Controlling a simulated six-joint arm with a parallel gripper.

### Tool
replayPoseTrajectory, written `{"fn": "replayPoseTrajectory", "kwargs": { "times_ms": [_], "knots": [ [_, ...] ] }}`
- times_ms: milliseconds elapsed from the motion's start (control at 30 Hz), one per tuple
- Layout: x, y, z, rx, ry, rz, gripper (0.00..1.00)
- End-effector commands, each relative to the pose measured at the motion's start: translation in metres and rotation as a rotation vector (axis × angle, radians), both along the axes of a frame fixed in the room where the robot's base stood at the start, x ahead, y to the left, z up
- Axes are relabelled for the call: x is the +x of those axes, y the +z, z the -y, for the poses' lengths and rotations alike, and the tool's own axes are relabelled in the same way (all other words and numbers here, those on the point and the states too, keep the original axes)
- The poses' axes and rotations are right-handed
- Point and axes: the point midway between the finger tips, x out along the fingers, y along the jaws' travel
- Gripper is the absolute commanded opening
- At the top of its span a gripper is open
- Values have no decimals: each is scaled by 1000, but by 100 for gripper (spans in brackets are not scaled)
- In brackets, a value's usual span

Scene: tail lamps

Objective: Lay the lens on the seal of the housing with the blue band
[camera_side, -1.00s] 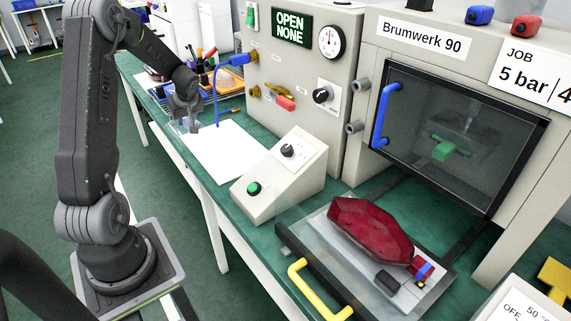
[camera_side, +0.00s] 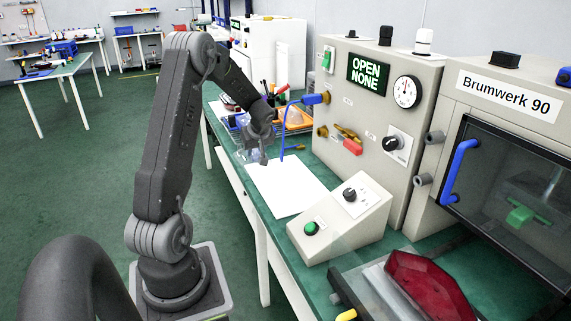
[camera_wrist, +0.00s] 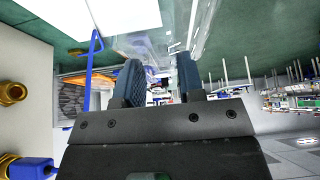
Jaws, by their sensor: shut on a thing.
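My gripper (camera_side: 259,153) hangs above the far end of a white sheet in the side view. In the wrist view its two dark fingers (camera_wrist: 160,78) are shut on a clear, see-through piece (camera_wrist: 149,44), apparently the lens. In the side view this piece (camera_side: 246,156) is faint beside the fingers. A red faceted lens (camera_side: 428,287) lies on a pale, partly cut-off tray (camera_side: 372,292) at the bottom right, apart from my gripper. I cannot make out a housing with a blue band or its seal.
The white sheet (camera_side: 287,188) lies on the green bench. A sloped control box (camera_side: 340,222) and the Brumwerk 90 chamber (camera_side: 505,175) stand to the right.

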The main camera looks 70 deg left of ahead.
Motion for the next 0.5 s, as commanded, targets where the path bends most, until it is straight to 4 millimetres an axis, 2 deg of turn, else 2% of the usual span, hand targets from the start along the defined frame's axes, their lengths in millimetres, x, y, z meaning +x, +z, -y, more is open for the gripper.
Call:
{"fn": "replayPoseTrajectory", "kwargs": {
  "times_ms": [167, 267, 367, 500],
  "knots": [
    [9, 30, 52, 4, 89, 4, 0],
    [18, 50, 94, 4, 143, 6, 0],
    [34, 66, 136, 3, 174, 5, 0],
    [69, 80, 190, 1, 178, 2, 0]
  ]
}}
